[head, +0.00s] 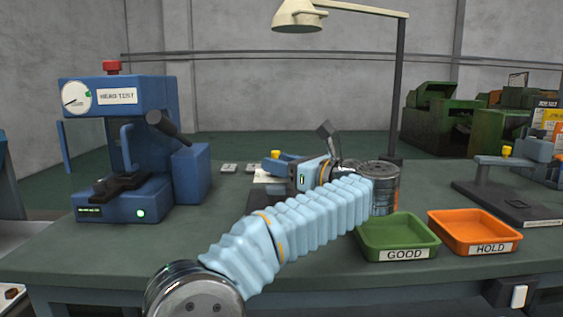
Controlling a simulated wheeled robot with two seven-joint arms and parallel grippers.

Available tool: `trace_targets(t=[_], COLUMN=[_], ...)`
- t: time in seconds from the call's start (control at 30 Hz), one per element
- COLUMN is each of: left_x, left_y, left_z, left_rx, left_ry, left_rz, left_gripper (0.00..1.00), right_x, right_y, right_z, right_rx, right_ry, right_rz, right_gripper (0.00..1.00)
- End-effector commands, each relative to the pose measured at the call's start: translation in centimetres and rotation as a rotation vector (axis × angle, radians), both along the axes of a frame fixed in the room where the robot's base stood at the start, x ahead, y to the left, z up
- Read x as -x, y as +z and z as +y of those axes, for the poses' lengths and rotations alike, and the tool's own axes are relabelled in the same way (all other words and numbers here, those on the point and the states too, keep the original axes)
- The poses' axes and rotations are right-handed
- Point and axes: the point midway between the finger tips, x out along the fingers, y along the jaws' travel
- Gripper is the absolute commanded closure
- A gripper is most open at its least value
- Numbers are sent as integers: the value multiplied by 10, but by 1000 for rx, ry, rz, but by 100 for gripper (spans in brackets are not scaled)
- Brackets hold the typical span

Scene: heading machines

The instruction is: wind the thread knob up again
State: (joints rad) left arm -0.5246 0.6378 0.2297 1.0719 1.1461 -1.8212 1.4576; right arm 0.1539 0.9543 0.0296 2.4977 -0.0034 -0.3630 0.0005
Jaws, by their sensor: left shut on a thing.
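My left arm reaches in from the bottom and bends back at the wrist over the middle of the bench. My left gripper (294,172) is at the small blue fixture (272,164) with a yellow knob on top (276,154). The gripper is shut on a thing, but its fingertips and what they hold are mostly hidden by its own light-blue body. The thread knob itself cannot be made out clearly there. My right gripper is not in view.
A blue head-test press (118,150) stands at the left. A green GOOD tray (397,238) and an orange HOLD tray (476,232) sit at right front. Another blue fixture (510,162) is at the right edge. A lamp post (399,90) stands behind my wrist.

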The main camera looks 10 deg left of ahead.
Motion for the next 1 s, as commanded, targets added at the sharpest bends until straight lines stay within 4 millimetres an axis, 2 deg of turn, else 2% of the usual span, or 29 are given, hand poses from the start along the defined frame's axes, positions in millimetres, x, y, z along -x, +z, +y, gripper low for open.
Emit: trace_targets(t=[0.5, 0.53, 0.67, 1.0], left_x=[0, 0, 0, 1], left_y=[2, 2, 2, 0], left_z=[0, 0, 0, -4], left_rx=[-3, -3, -2, -1], left_ry=[16, 17, 17, 15], left_rz=[-6, -6, -4, -2], left_gripper=[89, 54, 34, 33], right_x=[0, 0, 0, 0], right_y=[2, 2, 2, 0], right_z=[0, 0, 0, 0], right_rx=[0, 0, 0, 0], right_ry=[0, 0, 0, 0], right_rz=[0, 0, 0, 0], right_gripper=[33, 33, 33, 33])
